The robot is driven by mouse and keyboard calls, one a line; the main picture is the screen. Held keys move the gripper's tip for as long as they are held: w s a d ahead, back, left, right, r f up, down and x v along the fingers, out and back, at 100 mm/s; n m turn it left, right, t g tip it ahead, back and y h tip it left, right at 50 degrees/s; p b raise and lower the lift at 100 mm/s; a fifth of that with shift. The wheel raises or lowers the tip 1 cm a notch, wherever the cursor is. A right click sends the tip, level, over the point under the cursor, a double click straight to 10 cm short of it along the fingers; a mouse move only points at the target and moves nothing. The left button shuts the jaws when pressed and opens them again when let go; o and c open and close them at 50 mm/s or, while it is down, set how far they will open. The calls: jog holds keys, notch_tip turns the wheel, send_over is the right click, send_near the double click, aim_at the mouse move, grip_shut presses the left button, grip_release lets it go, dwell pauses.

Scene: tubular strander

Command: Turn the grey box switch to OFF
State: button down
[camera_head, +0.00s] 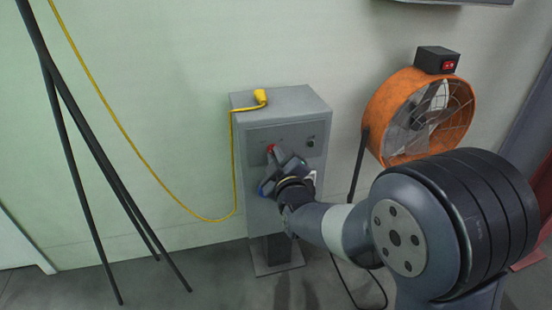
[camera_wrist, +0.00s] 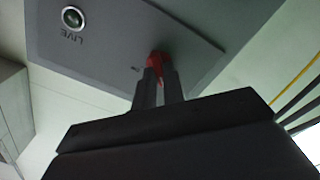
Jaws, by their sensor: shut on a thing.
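The grey box (camera_head: 283,103) stands on a short pedestal against the wall, with a darker panel on its front. The switch (camera_head: 270,148) is a small red knob on the left part of that panel. In the wrist view the red switch (camera_wrist: 156,60) sits between the tips of my gripper (camera_wrist: 160,78), which is shut on it. In the head view my gripper (camera_head: 275,157) reaches the panel from the front right. A round indicator (camera_wrist: 72,17) marked LIVE shows on the panel in the wrist view. The switch's position marks are too small or hidden to read.
A yellow plug (camera_head: 260,96) lies on top of the box, and its yellow cable (camera_head: 130,145) hangs down the box's left side. An orange fan (camera_head: 412,115) with a red-switched black box stands at the right. Dark poles (camera_head: 85,150) stand at the left.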

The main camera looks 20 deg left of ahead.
jog(key=c, duration=1.5)
grip_release()
jog(key=p+v, duration=0.2)
jog(key=v, duration=0.9)
jog(key=shift+w+a, duration=0.1)
jog(key=shift+a, duration=0.05)
jog(key=b+x, duration=0.1)
jog(key=x, duration=0.9)
jog(key=shift+w+m, duration=0.3)
jog(key=shift+m, duration=0.1)
